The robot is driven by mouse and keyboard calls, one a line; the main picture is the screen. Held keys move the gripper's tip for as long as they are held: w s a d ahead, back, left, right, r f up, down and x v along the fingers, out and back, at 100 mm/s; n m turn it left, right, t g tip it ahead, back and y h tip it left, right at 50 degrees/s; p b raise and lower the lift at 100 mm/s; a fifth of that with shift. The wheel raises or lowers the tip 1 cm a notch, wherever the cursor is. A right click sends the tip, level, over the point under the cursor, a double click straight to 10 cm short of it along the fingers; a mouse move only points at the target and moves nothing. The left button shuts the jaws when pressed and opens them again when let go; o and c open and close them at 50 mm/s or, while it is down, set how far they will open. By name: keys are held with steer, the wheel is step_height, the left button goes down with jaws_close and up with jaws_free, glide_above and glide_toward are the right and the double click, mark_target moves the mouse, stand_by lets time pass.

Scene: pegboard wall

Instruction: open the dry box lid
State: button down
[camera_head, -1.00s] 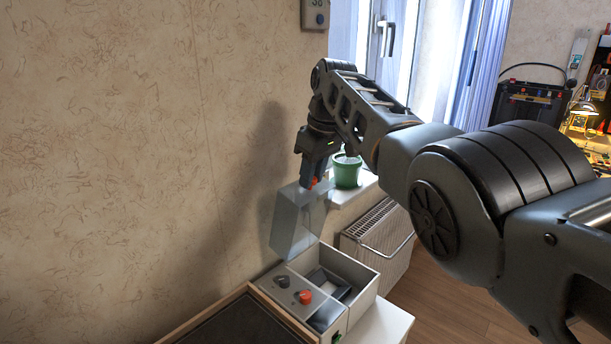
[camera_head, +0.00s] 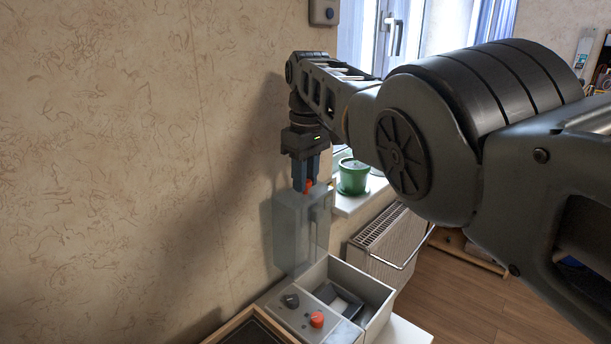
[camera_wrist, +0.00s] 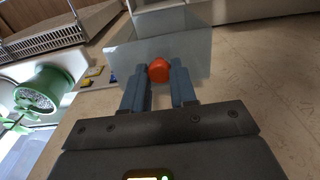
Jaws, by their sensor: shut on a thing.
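The dry box (camera_head: 381,290) is a pale open-topped box with a dark tray inside, below my gripper in the head view. Its translucent grey lid (camera_head: 298,235) stands upright at the box's back, near the wall. An orange knob (camera_wrist: 159,70) sits at the lid's edge. My gripper (camera_head: 306,184) points down and is shut on this knob, with one blue finger on each side of it. In the wrist view my gripper (camera_wrist: 160,88) holds the knob, and the lid (camera_wrist: 190,48) spreads out behind it.
A panel beside the box carries a dark knob (camera_head: 290,300) and a red knob (camera_head: 317,319). A wooden-framed dark tray (camera_head: 232,328) is at the front. A green pot (camera_head: 353,178) stands on the sill right of my gripper. A radiator (camera_head: 385,240) is below. The wall is close at left.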

steer(key=shift+f, duration=0.15)
steer(key=c, duration=0.9)
jaws_free()
steer(key=shift+r, duration=0.2)
step_height(320, 180, up, 8)
steer(key=shift+s+d+f, duration=0.15)
steer(key=shift+f, duration=0.1)
